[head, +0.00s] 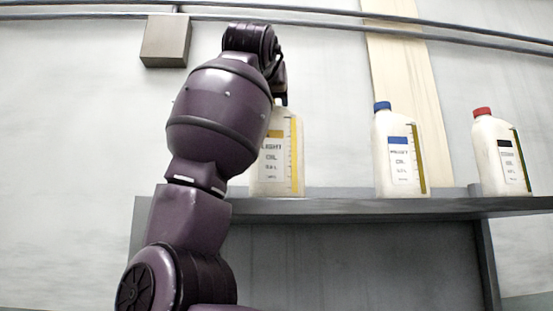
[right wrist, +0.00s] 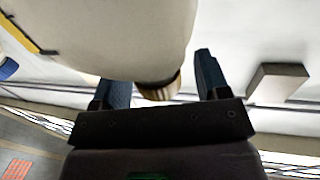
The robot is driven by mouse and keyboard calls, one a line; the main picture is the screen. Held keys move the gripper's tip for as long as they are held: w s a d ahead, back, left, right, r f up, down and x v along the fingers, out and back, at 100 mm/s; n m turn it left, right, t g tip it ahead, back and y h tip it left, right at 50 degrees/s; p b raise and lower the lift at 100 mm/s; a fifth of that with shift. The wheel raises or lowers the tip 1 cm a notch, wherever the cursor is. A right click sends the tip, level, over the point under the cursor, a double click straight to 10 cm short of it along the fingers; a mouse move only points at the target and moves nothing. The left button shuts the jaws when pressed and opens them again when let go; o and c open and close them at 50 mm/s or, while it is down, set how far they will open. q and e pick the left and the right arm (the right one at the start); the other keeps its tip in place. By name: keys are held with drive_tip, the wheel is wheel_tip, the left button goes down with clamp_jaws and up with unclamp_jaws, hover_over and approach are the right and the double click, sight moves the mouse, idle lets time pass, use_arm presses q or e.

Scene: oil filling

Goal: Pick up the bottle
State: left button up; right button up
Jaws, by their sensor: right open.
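The light oil bottle (head: 285,165), pale with a yellow-marked label, stands upright on the grey shelf (head: 340,207), partly hidden behind my right arm in the head view. Its cap is hidden there. In the right wrist view, the pale bottle body (right wrist: 125,35) fills the top, with its brownish cap (right wrist: 160,88) between the two dark fingers. My right gripper (right wrist: 160,68) is open around the neck and cap area, with gaps visible on both sides. My left gripper is in neither view.
A blue-capped bottle (head: 401,150) and a red-capped bottle (head: 500,155) stand to the right on the same shelf. A grey box (head: 166,41) is on the wall at upper left. Pipes (head: 330,17) run along the wall above.

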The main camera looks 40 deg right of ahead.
clamp_jaws()
drive_tip(key=shift+r, duration=0.15)
idle(0.4)
